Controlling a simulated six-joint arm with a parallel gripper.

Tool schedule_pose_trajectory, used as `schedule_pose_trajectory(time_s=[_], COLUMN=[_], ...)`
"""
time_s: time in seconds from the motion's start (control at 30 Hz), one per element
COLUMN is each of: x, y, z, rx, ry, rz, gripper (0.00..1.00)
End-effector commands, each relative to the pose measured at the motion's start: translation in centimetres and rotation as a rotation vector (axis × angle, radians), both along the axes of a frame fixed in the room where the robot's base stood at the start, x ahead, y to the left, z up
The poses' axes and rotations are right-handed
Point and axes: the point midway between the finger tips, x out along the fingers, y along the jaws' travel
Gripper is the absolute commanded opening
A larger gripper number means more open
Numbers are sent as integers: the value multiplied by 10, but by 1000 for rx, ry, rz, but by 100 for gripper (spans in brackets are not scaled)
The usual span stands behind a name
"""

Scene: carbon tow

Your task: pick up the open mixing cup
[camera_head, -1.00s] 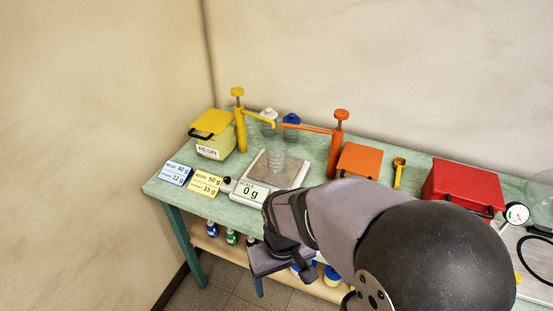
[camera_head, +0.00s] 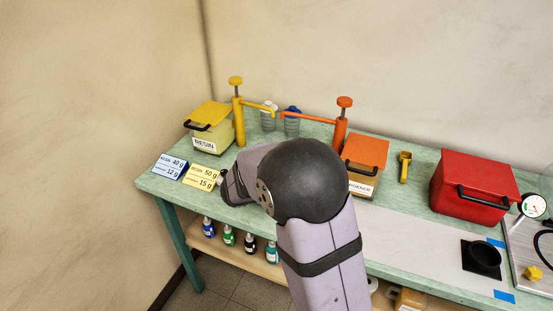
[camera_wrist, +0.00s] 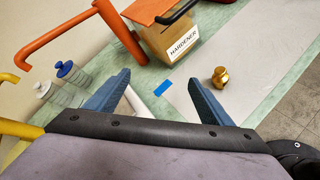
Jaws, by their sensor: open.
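My gripper (camera_wrist: 160,76) is open in the wrist view, its two blue fingers spread wide over the bench. I cannot make out the open mixing cup between or beside the fingers. In the head view my own arm covers the scale and the spot where a clear cup stood earlier, so the cup is hidden there. My fingers are also hidden in that view. Two clear lidded containers stand behind, one with a white lid (camera_head: 268,119) and one with a blue lid (camera_head: 291,121); both also show at the left of the wrist view.
Pump spouts, yellow (camera_head: 239,120) and orange (camera_head: 339,130), reach over the bench. The resin box (camera_head: 208,133), hardener box (camera_head: 365,155) and red box (camera_head: 472,187) stand along the back.

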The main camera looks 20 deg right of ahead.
Motion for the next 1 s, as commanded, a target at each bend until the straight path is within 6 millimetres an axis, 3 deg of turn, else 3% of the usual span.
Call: schedule_pose_trajectory(time_s=[0.1,0.2,0.4,0.63,1.0], x=[57,98,153,170,181], y=[7,21,45,38,27], z=[5,16,21,9,8], rx=[-200,-351,-601,-731,-744], ry=[14,11,71,215,232], rz=[181,311,492,552,555], gripper=[75,75,75,75,75])
